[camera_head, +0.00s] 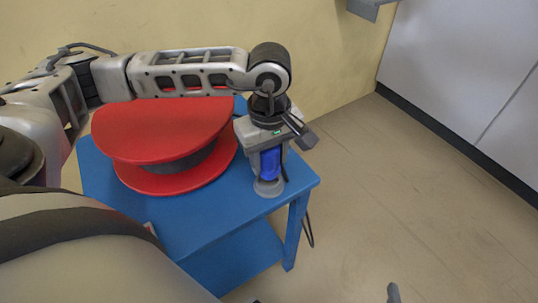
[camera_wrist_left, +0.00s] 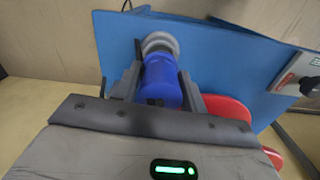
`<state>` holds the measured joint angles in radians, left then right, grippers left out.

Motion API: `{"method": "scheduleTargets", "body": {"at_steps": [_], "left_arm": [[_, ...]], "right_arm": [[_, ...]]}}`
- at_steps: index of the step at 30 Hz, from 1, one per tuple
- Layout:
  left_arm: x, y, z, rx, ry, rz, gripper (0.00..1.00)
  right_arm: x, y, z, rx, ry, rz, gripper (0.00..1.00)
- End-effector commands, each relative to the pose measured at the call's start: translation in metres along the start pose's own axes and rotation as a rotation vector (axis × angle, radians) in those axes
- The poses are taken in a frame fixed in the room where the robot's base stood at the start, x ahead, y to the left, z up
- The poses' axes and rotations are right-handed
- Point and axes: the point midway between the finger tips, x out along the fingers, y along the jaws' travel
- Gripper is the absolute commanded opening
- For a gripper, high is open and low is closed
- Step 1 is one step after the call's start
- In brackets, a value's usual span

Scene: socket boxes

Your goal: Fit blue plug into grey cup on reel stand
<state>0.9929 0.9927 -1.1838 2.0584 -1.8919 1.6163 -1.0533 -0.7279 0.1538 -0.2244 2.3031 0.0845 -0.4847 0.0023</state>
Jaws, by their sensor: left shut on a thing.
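The blue plug (camera_head: 270,163) is upright between the fingers of my left gripper (camera_head: 271,168), which is shut on it. The grey cup (camera_head: 268,188) stands near the right corner of the blue stand, directly below the plug. In the left wrist view the plug (camera_wrist_left: 163,84) overlaps the grey cup (camera_wrist_left: 159,42), with the left gripper's fingers (camera_wrist_left: 158,85) on both sides. The plug's lower end meets the cup's rim in the picture; I cannot tell whether it is inside. My right gripper is not clearly shown.
The blue stand (camera_head: 190,222) carries a big red reel (camera_head: 165,128) to the left of the cup. A dark cable (camera_head: 309,232) hangs by the stand's right leg. A panel with a black knob (camera_wrist_left: 308,84) shows at right in the wrist view.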

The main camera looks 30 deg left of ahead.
Motion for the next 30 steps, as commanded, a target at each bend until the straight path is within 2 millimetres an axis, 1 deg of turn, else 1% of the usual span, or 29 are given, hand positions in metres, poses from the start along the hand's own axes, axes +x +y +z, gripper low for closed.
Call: {"method": "scheduleTargets", "body": {"at_steps": [7, 18, 27, 30], "left_arm": [[0.004, 0.000, 0.000, 0.000, 0.000, 0.001, 0.18], [0.018, 0.001, 0.000, 0.000, 0.000, 0.001, 0.18], [0.018, 0.001, 0.000, 0.000, 0.000, 0.001, 0.18], [0.018, 0.001, 0.000, 0.000, 0.000, 0.001, 0.18]], "right_arm": [[0.003, 0.000, 0.001, 0.005, 0.007, 0.002, 1.00], [0.011, 0.002, 0.015, 0.009, 0.005, 0.004, 1.00], [0.011, 0.002, 0.016, 0.009, 0.003, 0.004, 1.00], [0.008, 0.002, 0.019, 0.000, -0.006, 0.000, 1.00]]}}
